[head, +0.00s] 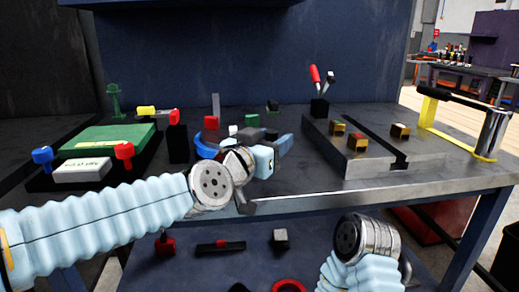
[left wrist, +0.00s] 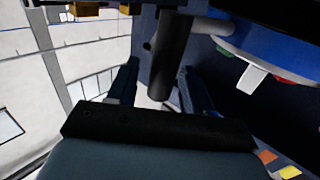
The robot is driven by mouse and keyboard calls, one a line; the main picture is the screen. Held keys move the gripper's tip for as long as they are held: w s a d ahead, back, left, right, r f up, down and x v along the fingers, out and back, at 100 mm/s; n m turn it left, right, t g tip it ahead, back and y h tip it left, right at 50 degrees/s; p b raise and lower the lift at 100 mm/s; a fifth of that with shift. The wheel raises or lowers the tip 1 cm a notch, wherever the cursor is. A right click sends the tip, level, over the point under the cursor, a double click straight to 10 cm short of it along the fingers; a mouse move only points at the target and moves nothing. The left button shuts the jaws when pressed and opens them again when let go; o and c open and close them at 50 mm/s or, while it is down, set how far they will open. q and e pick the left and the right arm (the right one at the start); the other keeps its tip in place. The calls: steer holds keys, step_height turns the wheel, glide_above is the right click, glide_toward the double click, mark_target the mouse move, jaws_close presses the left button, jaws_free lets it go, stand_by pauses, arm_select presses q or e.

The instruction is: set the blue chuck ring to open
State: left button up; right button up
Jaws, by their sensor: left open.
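The blue chuck ring (head: 206,148) shows in the head view behind my left wrist, which hides part of it. In the left wrist view the blue ring (left wrist: 275,38) is at the upper right, with a white tab below its edge. A grey rod runs from beside the ring to a black handle (left wrist: 168,60). My left gripper (head: 284,144) is at the bench's front, right of the ring. In the left wrist view its two fingers (left wrist: 160,90) are apart, with the black handle showing between them; contact cannot be told. My right gripper is not seen, only part of my right arm.
A slotted metal block (head: 375,150) with brass pieces stands right of the ring, with a red-handled lever (head: 315,76) behind it. A green-topped fixture (head: 108,137) with blue and red knobs is at the left. A yellow frame (head: 428,110) stands at the right end.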

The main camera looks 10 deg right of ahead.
arm_select(q)
steer(key=b+v, duration=0.2)
steer(key=v, duration=1.1)
steer(key=shift+s, duration=0.15)
